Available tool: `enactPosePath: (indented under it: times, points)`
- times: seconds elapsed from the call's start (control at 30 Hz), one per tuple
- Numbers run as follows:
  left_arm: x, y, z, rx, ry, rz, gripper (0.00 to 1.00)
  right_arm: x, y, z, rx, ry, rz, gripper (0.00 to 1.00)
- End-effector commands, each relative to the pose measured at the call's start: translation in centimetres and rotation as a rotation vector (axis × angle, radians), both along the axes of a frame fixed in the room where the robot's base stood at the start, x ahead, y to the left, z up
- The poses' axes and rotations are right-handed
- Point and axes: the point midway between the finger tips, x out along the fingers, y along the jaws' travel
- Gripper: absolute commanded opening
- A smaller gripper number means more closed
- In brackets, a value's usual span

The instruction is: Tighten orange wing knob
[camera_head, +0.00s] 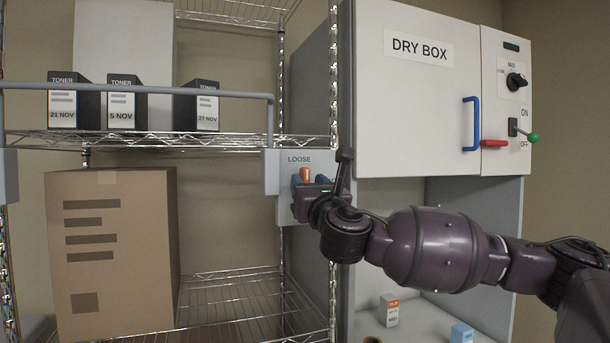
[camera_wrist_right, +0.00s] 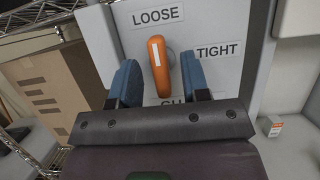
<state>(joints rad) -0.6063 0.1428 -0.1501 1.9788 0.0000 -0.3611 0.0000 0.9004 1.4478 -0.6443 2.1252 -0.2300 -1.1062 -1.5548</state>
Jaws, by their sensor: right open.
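The orange wing knob (camera_head: 305,174) is on a grey panel (camera_head: 285,208) fixed beside the wire shelf; the panel reads LOOSE at the top. In the right wrist view, the knob (camera_wrist_right: 158,66) stands nearly upright, tilted slightly, its white stripe toward the LOOSE label (camera_wrist_right: 158,16). The TIGHT label (camera_wrist_right: 218,52) is to its right. My right gripper (camera_head: 318,184) is at the knob. Its two blue fingers (camera_wrist_right: 158,82) are open on either side of the knob, with a gap visible on the left; the right finger is close to it. A lower label is mostly hidden by the gripper. My left gripper is out of view.
A wire shelf (camera_head: 200,137) with a grey rail holds toner boxes (camera_head: 123,104). A large cardboard box (camera_head: 110,255) stands below. The dry box (camera_head: 420,90), with a blue handle (camera_head: 470,124), is right of the panel. Small boxes (camera_head: 389,311) lie below it.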

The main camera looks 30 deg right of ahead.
Motion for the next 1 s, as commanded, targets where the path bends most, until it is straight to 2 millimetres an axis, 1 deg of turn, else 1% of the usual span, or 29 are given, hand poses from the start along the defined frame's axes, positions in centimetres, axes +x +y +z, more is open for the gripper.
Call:
enactPosePath:
  times: [0.03,0.1,0.2,0.33,0.57,0.67,0.7,0.8,1.0]
  points:
    - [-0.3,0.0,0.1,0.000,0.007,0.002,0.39,0.6,-0.2,0.4,0.001,0.000,-0.001,0.43]
    - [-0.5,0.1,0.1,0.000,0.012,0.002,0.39,1.2,-0.3,0.7,0.002,0.000,0.001,0.43]
    - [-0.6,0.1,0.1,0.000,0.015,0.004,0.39,1.8,-0.4,0.8,0.001,0.000,-0.001,0.43]
    - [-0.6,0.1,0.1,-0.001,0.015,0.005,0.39,2.1,-0.5,0.9,0.000,0.000,0.000,0.43]
    - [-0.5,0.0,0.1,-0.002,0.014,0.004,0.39,2.1,-0.5,0.9,0.000,0.000,0.001,0.43]
    - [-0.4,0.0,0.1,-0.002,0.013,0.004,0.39,2.1,-0.5,0.9,0.000,0.000,0.001,0.29]
    - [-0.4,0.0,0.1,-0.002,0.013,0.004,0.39,2.1,-0.5,0.9,0.000,0.000,0.000,0.23]
    - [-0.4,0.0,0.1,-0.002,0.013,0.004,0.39,2.1,-0.5,0.9,0.000,0.000,0.000,0.10]
    - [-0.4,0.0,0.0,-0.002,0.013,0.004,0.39,2.1,-0.5,0.8,0.016,-0.004,0.000,0.10]
